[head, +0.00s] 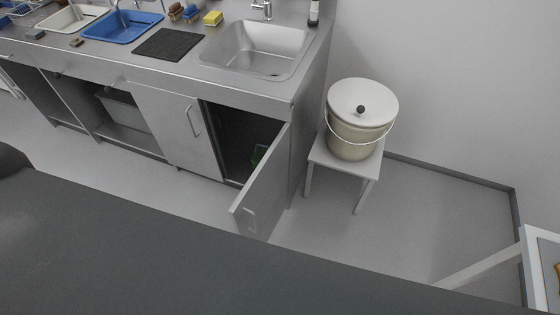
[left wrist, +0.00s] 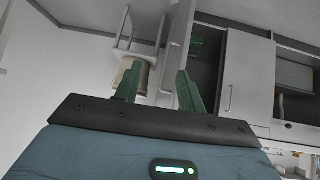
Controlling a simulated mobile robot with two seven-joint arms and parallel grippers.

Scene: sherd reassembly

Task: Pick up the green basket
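The green basket (head: 259,155) is inside the sink cabinet, behind the open door (head: 263,185) in the head view. Only a small green part of it shows; the door and the dark interior hide the rest. In the left wrist view a green piece, apparently the basket (left wrist: 197,46), shows in the dark cabinet opening, beyond the fingers. My left gripper (left wrist: 158,88) is open, its two green fingers apart with nothing between them. It is away from the basket. Neither gripper shows in the head view, and my right gripper is in no view.
A lidded beige bucket (head: 358,125) stands on a small white stool (head: 344,159) right of the cabinet. Above the cabinet are a sink (head: 258,50), a black mat (head: 169,44) and a blue tub (head: 122,27). The floor (head: 335,235) before the stool is clear.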

